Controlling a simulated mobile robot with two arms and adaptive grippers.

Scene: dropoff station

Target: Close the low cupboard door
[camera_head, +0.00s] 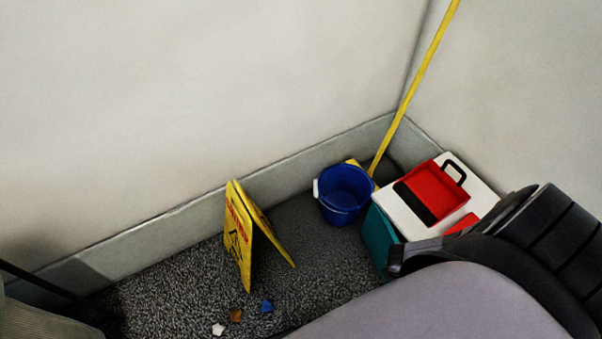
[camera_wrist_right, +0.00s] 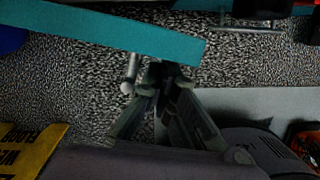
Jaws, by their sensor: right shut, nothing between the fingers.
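The low cupboard (camera_head: 478,182) has a white top and stands in the corner in the head view. Its teal door (camera_head: 378,240) shows at the cupboard's left side, partly hidden by my right arm. In the right wrist view the teal door (camera_wrist_right: 100,28) runs across the upper left, with carpet on both sides of its free end, so it stands open. A metal handle (camera_wrist_right: 129,75) sticks out from it. My right gripper (camera_wrist_right: 168,74) is shut and empty, right beside the handle and the door's end; I cannot tell whether it touches. My left gripper is not in view.
A red box (camera_head: 432,192) with a black handle lies on the cupboard top. A blue bucket (camera_head: 345,194), a yellow pole (camera_head: 415,85) and a yellow floor sign (camera_head: 240,235) stand to the left. Small scraps (camera_head: 236,315) lie on the carpet. Walls close the corner behind.

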